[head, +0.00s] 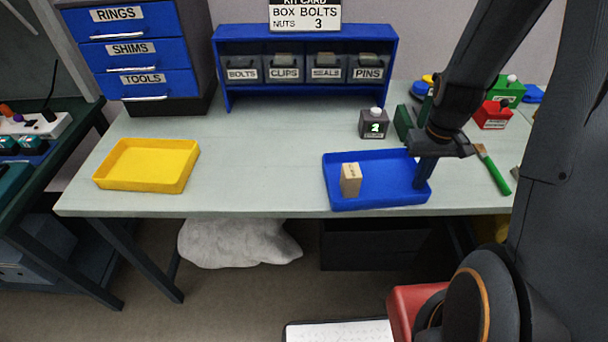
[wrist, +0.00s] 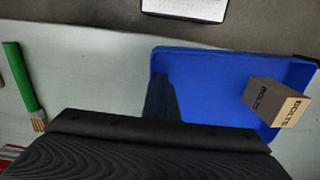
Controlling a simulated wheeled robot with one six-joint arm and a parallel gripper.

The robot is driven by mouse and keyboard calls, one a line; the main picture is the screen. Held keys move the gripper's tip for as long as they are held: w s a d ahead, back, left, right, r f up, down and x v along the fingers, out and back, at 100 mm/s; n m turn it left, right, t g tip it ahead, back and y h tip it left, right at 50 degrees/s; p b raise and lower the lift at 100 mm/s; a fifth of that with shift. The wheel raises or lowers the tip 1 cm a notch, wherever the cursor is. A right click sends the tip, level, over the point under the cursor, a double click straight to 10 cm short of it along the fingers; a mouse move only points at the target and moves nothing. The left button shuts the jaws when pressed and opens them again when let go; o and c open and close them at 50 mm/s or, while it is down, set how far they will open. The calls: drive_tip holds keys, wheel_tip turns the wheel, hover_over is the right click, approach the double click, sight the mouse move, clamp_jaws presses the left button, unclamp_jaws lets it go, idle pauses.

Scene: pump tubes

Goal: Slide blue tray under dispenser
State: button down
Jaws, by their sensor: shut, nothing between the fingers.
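The blue tray (head: 385,201) lies on the table near its front edge, with a small tan box (head: 350,180) standing inside its left part. In the wrist view the blue tray (wrist: 215,62) also shows, and the box (wrist: 272,101) reads "BOLTS". My gripper (head: 423,183) is shut and empty, pointing down at the tray's right end. Its tip appears inside the tray by the right wall; whether it touches the wall I cannot tell. No part is clearly recognisable as a dispenser; a blue rack (head: 305,36) with labelled bins BOLTS, CLIPS, SEALS and PINS stands at the back.
A yellow tray (head: 146,184) lies at the left. A grey box showing 2 (head: 374,124) stands behind the blue tray. A green-handled brush (head: 493,172) and a red box (head: 492,115) are at the right. The table between the trays is clear. A drawer cabinet (head: 137,50) stands back left.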

drive_tip(key=shift+d, duration=1.55)
drive_tip(key=shift+s+d+p, duration=0.15)
drive_tip(key=shift+d+p, duration=0.55)
drive_tip(key=shift+d, duration=2.65)
drive_tip(key=shift+s+d+p, duration=0.15)
drive_tip(key=shift+d+p, duration=0.2)
drive_tip(key=shift+d, duration=3)
drive_tip(key=shift+a, duration=1.05)
wheel_tip(320, 180, up, 7)
drive_tip(key=p, duration=0.5)
drive_tip(key=shift+p, duration=0.35)
